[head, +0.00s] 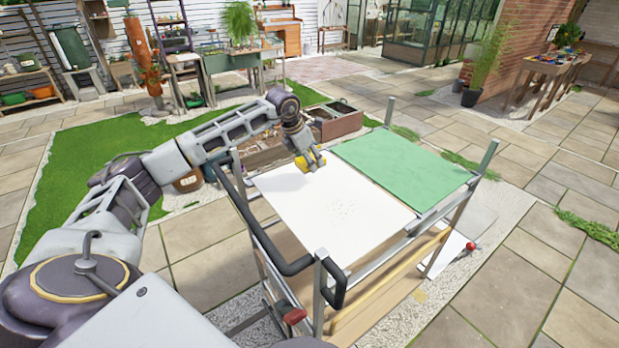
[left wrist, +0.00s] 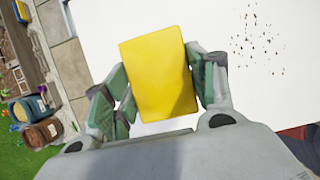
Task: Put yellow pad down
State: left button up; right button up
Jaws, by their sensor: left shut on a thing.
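The yellow pad (left wrist: 157,70) is between the fingers of my left gripper (left wrist: 160,88), which is shut on it, over the white surface. In the head view the pad (head: 311,160) shows small at the end of my left arm, with the left gripper (head: 308,157) at the back left part of the white board (head: 335,215). I cannot tell whether the pad touches the board. My right gripper is not in view.
A green panel (head: 402,166) lies right of the white board on the same metal-framed cart. Dark specks (left wrist: 258,45) are scattered on the white board. A black handle bar (head: 262,232) runs along the cart's left side. Most of the board is clear. Wooden planter boxes (head: 338,119) stand behind.

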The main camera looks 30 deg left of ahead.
aim_at(313, 182)
pick_arm(q)
notch_tip(313, 182, down, 3)
jog(key=shift+f, duration=0.3)
jog(key=shift+f+p, duration=0.45)
jog(key=shift+f, duration=1.4)
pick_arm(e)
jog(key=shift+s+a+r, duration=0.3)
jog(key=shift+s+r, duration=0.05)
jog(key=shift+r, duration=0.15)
pick_arm(q)
jog(key=shift+f, duration=0.25)
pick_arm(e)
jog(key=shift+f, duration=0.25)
pick_arm(q)
jog(key=o, duration=0.9)
jog(key=shift+o, duration=0.3)
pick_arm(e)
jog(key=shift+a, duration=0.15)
pick_arm(q)
jog(key=shift+r, duration=0.2)
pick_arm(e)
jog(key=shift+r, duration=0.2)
